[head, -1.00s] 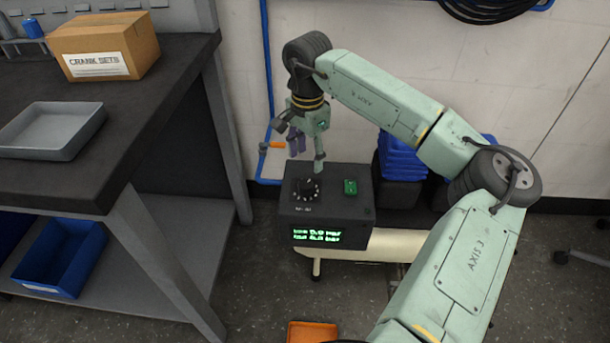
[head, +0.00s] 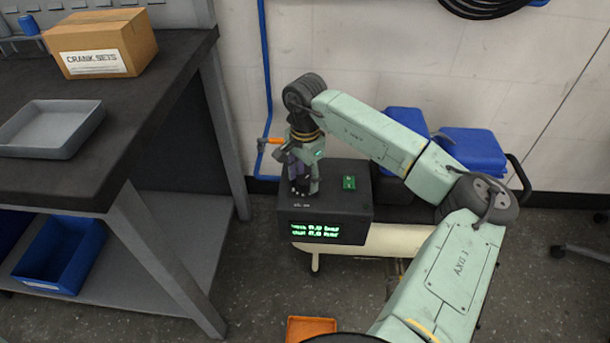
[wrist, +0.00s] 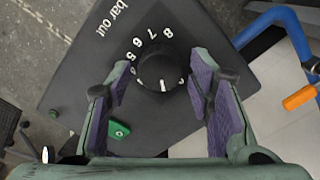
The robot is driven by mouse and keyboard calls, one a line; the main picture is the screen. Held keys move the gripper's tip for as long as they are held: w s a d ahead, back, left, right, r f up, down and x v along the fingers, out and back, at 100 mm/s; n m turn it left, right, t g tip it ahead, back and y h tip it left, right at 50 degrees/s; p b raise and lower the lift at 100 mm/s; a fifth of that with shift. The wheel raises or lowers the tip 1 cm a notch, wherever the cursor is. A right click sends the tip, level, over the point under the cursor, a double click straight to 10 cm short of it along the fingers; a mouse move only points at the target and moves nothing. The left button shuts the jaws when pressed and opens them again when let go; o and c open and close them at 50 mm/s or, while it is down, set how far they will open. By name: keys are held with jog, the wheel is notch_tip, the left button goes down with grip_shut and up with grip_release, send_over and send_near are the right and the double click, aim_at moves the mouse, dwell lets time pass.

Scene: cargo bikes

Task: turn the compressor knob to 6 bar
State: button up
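The compressor's dark control box (head: 345,208) has a two-line green display (head: 315,231) on its front, too blurred to read surely. My gripper (head: 303,190) points down at its top, over the knob. In the wrist view my gripper (wrist: 159,87) is open, one purple-padded finger on each side of the black knob (wrist: 155,72), with gaps showing. White digits 5 to 8 and "bar out" are printed by the knob. A short white mark on the knob points toward the bottom of the picture, away from the digits. In the head view the fingers mostly hide the knob.
A green switch (head: 349,183) sits on the box beside the knob. A blue pipe with an orange valve handle (head: 271,140) runs down the wall close behind my gripper. A workbench (head: 130,120) stands left; blue-lidded bins (head: 472,150) stand right.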

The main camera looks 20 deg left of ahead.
jog(key=c, duration=0.9)
jog(key=shift+c, duration=0.2)
jog(key=shift+m, duration=0.3)
